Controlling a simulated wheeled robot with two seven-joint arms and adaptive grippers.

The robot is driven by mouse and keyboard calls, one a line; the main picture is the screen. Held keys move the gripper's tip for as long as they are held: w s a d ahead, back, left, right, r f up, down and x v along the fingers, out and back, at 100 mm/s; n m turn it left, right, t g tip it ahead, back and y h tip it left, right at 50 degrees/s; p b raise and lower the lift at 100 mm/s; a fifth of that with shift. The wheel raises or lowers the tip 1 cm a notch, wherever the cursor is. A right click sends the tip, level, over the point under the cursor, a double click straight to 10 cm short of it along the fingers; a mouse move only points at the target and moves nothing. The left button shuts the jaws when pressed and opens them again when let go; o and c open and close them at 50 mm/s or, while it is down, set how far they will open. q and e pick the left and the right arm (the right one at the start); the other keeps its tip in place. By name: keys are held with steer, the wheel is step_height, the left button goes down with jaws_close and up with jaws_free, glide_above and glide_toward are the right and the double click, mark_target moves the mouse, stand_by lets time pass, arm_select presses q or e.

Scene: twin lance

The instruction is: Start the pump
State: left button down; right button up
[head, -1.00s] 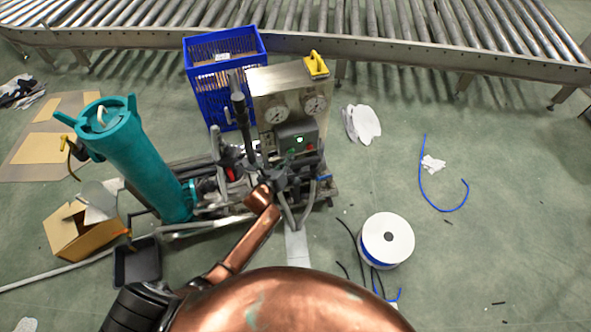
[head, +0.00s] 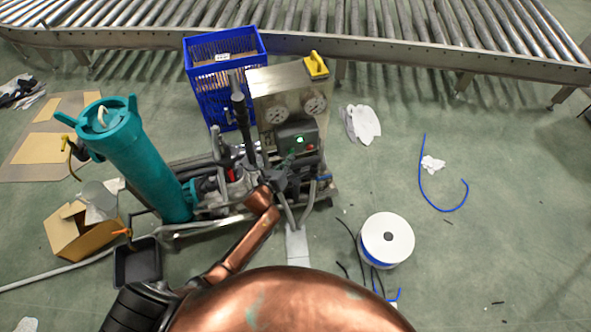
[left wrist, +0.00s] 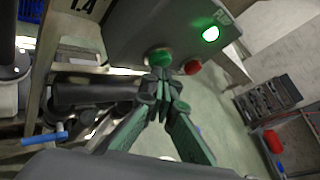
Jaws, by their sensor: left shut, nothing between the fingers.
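The pump skid has a grey control box (head: 297,138) below two round gauges. In the left wrist view the box shows a lit green lamp (left wrist: 211,33), a green button (left wrist: 160,57) and a red button (left wrist: 192,67). The lit lamp also shows in the head view (head: 300,139). My left gripper (left wrist: 164,76) is shut and empty, its fingertips just below the green button. I cannot tell whether they touch it. In the head view the left gripper (head: 290,177) is a dark shape in front of the box, its fingertips hard to make out. My right gripper is not in view.
A teal cylinder (head: 145,155) leans at the skid's left. A blue crate (head: 222,75) stands behind, before a roller conveyor (head: 450,45). A white spool (head: 386,240), blue hose (head: 425,185), cardboard box (head: 82,232) and black tray (head: 137,262) lie on the floor.

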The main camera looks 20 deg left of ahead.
arm_select(q)
steer(key=s+d+p, duration=0.1)
steer(key=s+d, duration=0.2)
steer(key=s, duration=0.2)
steer(key=shift+d, duration=0.2)
stand_by(0.5)
